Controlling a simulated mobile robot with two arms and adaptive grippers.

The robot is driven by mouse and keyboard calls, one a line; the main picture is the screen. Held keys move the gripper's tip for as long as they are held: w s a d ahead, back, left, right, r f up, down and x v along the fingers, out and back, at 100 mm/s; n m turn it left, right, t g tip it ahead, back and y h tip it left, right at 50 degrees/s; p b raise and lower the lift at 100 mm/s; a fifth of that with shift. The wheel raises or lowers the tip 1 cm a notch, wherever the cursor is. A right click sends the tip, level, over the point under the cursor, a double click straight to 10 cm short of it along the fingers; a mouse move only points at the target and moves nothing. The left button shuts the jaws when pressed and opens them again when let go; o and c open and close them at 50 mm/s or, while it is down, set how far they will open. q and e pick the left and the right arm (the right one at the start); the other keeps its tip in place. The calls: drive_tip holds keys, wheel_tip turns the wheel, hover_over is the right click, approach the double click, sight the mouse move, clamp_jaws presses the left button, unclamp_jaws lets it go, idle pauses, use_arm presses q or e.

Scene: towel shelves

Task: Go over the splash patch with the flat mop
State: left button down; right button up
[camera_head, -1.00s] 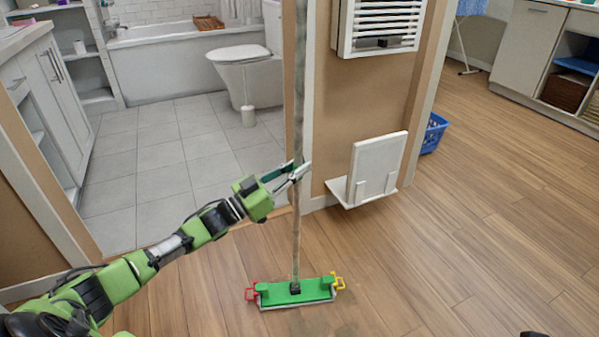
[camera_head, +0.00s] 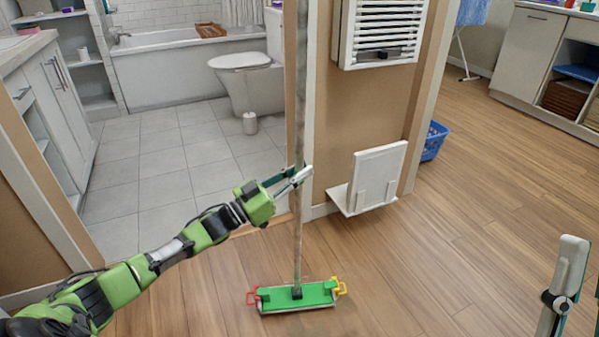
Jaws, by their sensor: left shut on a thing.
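The flat mop has a green head (camera_head: 297,296) with a red clip at its left end and a yellow one at its right. The head lies on the wooden floor, and its grey pole (camera_head: 298,240) rises nearly upright past the top of the picture. My left gripper (camera_head: 300,177) is shut on the pole, well above the head. The splash patch (camera_head: 325,329) is a faint darker area in front of the head, partly out of the picture.
A wall end with a radiator (camera_head: 383,30) and a folded white wall seat (camera_head: 376,178) stands just behind the mop. A blue basket (camera_head: 434,140) is behind it. The tiled bathroom lies left; open wooden floor lies right.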

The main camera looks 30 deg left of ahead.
drive_tip(key=w+f+g+h+p, duration=0.2)
drive_tip(key=w+f+g, duration=0.4)
drive_tip(key=w+f, duration=0.2)
drive_tip(key=shift+a+f, duration=0.45)
drive_tip(key=shift+f, duration=0.4)
drive_tip(key=shift+g, duration=0.3)
